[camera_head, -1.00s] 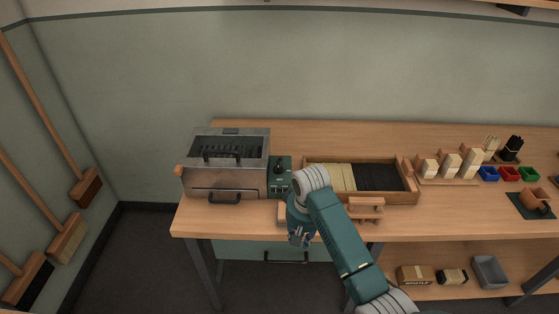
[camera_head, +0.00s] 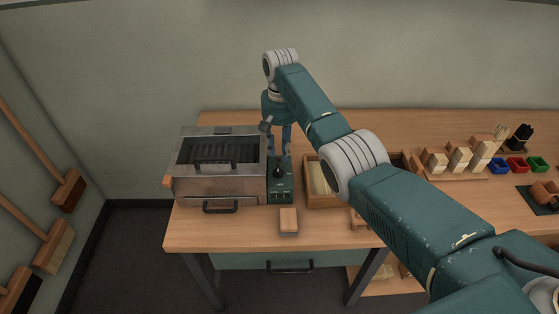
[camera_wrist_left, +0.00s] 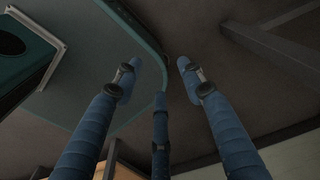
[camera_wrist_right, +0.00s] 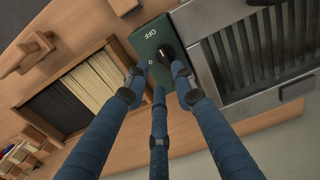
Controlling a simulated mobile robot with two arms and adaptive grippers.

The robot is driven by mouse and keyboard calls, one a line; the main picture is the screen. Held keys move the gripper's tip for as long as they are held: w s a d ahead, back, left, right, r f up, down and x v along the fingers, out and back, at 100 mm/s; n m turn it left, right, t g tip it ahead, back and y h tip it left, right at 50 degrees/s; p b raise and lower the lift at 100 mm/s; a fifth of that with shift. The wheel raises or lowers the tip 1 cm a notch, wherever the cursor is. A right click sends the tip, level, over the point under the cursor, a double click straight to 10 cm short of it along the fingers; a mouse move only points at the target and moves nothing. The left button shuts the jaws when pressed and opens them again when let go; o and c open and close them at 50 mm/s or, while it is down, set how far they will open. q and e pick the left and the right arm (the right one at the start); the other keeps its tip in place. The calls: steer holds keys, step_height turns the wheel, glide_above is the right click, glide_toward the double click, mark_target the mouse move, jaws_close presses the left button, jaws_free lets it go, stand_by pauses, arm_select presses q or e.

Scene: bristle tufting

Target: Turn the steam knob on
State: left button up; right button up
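The steam knob (camera_head: 278,174) is a black knob on a dark green control panel (camera_head: 287,191) at the right side of the metal steamer box. In the right wrist view, the knob (camera_wrist_right: 167,54) shows just beyond the fingertips, with the word OFF on the panel beside it. My right gripper (camera_head: 280,153) points down over the panel. Its fingers (camera_wrist_right: 159,82) are apart, with nothing between them; contact with the knob cannot be told. My left gripper (camera_wrist_left: 159,75) is out of the head view; its own wrist view shows its fingers spread and empty.
The steamer box (camera_head: 218,184) has a lid handle and a front handle. A wooden block (camera_head: 288,221) lies in front of the panel. A bristle tray (camera_head: 322,201) stands to the right, partly hidden by my right arm. Brush blocks and coloured bins (camera_head: 515,164) are farther right.

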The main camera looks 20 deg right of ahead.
mark_target(279, 167)
step_height(279, 167, down, 4)
steer(key=shift+w+r, duration=0.1)
steer(key=shift+w, duration=0.05)
steer(key=shift+w+a+f, duration=0.1)
steer(key=shift+w+f, duration=0.1)
steer(key=shift+f, duration=1.5)
steer(key=c, duration=0.4)
arm_select(q)
steer(key=shift+s, duration=0.1)
arm_select(e)
jaws_close()
